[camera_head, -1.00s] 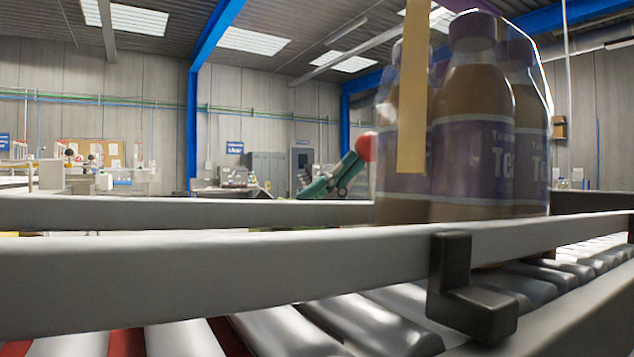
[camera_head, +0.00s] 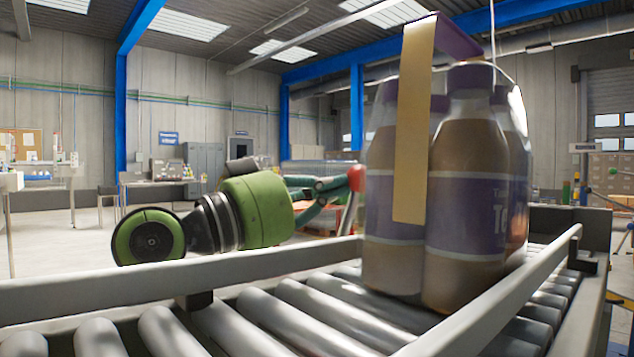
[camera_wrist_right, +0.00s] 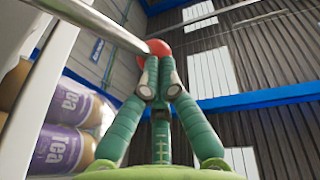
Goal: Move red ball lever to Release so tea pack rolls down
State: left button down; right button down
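The red ball (camera_head: 357,178) of the lever sits just left of the tea pack in the head view, with a pale rod (camera_head: 349,213) below it. The tea pack (camera_head: 465,190), several brown bottles with purple labels in clear wrap, stands upright on the rollers. My right gripper (camera_head: 346,183) reaches the ball from the left. In the right wrist view its green fingers (camera_wrist_right: 159,66) come together, with the ball (camera_wrist_right: 157,47) just beyond the tips. I cannot tell if they touch it. The tea pack (camera_wrist_right: 70,125) is at left there. My left gripper is not in view.
The roller conveyor (camera_head: 290,305) runs across the front, with a grey side rail (camera_head: 150,278) on the far side and another rail (camera_head: 500,305) at right. A dark block (camera_head: 570,225) stands behind the pack. Workbenches and open floor lie farther back.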

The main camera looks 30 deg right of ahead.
dwell(0.6)
jog(key=a+f, duration=0.2)
jog(key=a, duration=0.9)
jog(key=shift+s+a, duration=0.35)
jog(key=shift+a, duration=0.05)
